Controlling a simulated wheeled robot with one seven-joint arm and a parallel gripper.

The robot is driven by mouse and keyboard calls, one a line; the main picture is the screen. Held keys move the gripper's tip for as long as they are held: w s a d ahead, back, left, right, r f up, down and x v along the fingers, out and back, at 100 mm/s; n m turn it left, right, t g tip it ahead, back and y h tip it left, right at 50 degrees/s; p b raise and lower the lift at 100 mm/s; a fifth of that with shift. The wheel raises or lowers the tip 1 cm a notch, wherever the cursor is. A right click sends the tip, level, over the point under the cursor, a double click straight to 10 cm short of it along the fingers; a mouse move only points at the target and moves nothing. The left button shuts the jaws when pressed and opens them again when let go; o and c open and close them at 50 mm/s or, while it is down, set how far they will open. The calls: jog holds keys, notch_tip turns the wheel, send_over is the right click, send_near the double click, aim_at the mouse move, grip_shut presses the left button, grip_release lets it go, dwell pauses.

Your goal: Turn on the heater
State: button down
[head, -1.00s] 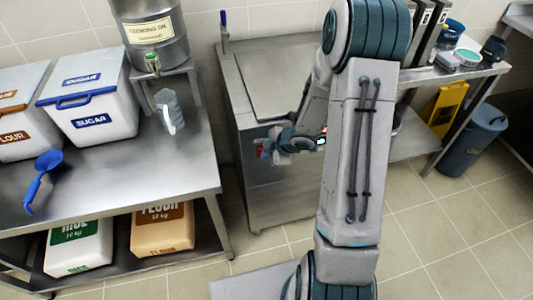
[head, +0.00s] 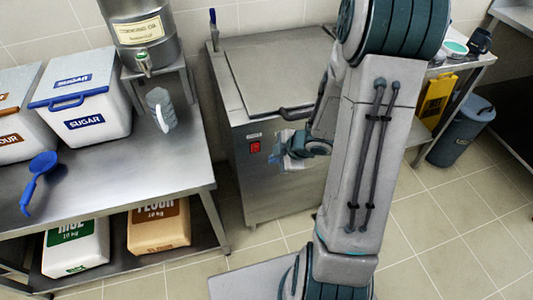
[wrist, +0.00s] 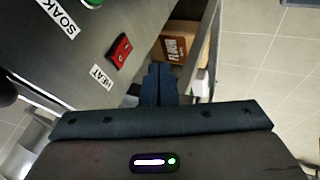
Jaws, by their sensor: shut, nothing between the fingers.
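The heater is a steel cabinet (head: 275,75) with a flat lid and a dark front handle. A red switch (head: 255,147) sits on its front face, left of my gripper. In the wrist view the red switch (wrist: 121,50) is beside a label reading HEAT (wrist: 101,77). I cannot tell its on or off position. My gripper (head: 283,150) is in front of the cabinet, right of the switch and apart from it. Its fingers are together and empty in the wrist view (wrist: 160,80). My arm hides the cabinet's right front.
A SOAK label (wrist: 60,17) is on the same panel. A steel table (head: 110,180) at left holds white bins, a blue scoop (head: 38,180) and a clear jug (head: 162,110). A blue-grey bin (head: 462,130) stands at right. Tiled floor is clear at lower right.

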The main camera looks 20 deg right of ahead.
jog(key=shift+s+p+v, duration=0.3)
jog(key=shift+p+v, duration=0.1)
jog(key=shift+v, duration=1.15)
jog(key=shift+f, duration=0.1)
